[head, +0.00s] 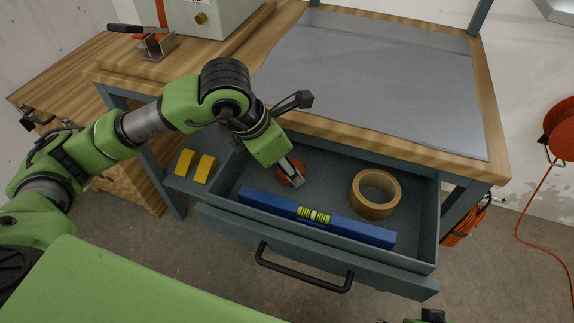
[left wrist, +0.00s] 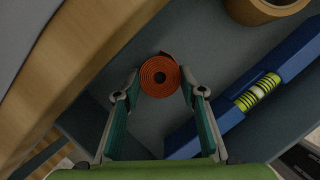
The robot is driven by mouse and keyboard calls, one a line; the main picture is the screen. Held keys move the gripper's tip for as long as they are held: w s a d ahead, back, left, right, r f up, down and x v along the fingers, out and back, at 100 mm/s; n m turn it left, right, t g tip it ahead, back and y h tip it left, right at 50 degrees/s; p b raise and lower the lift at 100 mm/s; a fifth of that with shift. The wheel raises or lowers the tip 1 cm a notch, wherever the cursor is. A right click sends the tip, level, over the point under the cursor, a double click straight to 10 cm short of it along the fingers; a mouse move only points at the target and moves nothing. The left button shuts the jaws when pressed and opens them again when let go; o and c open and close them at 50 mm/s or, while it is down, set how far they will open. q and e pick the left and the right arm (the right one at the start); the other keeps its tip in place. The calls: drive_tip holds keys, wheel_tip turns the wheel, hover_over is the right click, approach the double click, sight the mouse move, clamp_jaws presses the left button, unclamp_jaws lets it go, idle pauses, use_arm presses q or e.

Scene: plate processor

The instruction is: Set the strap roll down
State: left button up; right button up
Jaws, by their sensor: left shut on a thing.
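The strap roll (head: 288,176) is a small orange-red coil, seen from above as a spiral in the left wrist view (left wrist: 159,76). My left gripper (head: 294,174) reaches down into the open drawer (head: 330,166) and is shut on the strap roll. In the left wrist view its two fingertips (left wrist: 160,84) are on either side of the coil. The gripper hides part of the roll in the head view. I cannot tell whether the roll touches the drawer floor.
The drawer also holds a blue spirit level (head: 270,208) along its front and a tan tape roll (head: 376,194) at right. Two yellow blocks (head: 195,165) lie left of the drawer. The bench top (head: 400,140) overhangs the drawer's back. Bare floor lies between strap roll and tape.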

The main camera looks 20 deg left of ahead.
use_arm(q)
drive_tip(key=shift+f, duration=0.15)
drive_tip(key=o, duration=1.1)
use_arm(e)
drive_tip(key=shift+r, duration=0.2)
drive_tip(key=shift+r, duration=0.1)
use_arm(q)
drive_tip(key=shift+r, duration=0.5)
drive_tip(key=p+v, duration=0.2)
drive_tip(key=v, duration=0.9)
drive_tip(key=shift+s+a+r, duration=0.15)
drive_tip(key=shift+a, duration=0.05)
use_arm(e)
wheel_tip(320, 180, down, 8)
drive_tip(key=shift+w+a, duration=0.15)
drive_tip(key=shift+w, duration=0.2)
